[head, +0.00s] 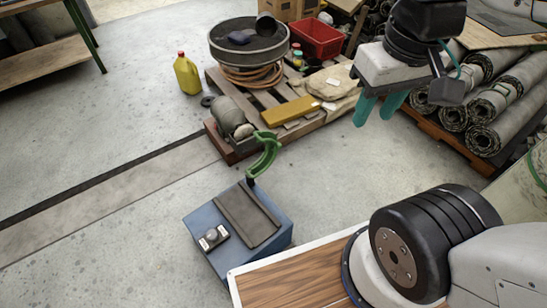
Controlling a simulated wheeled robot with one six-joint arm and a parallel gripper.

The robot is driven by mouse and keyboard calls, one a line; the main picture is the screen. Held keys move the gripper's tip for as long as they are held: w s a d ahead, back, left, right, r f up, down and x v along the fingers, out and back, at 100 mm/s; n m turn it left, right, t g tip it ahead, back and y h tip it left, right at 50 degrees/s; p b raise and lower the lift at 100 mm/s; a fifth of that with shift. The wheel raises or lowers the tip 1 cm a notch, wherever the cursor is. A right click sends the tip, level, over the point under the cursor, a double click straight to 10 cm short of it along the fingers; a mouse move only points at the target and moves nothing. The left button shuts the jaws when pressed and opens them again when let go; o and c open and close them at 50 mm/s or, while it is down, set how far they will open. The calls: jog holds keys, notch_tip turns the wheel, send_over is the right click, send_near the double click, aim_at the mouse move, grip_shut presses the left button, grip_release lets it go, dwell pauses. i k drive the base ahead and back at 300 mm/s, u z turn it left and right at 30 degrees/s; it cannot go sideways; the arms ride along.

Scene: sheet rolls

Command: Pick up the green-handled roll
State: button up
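A curved green handle (266,155) stands up at the back of a blue box (200,228) on the floor. A dark stem joins it to the box top; I cannot make out a roll on it. Several grey sheet rolls (492,132) lie stacked at the right. A large pale cylinder (520,188) with a green strap is cut off by the right edge. My gripper (378,112), with two teal fingers, is open and empty, pointing down. In the picture it is up and right of the green handle, left of the stacked rolls, touching neither.
A wooden pallet (234,146) holds a basin (249,46), orange hose, yellow bar and sacks. A red crate (317,38) stands behind. A yellow jug (187,74) is on the floor. A wooden board (300,280) is at the front. Floor left of the blue box is clear.

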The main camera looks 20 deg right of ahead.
aim_at(483, 108)
jog(key=k, duration=0.2)
jog(key=z, duration=1.95)
jog(key=i, duration=1.6)
jog(key=u, duration=0.1)
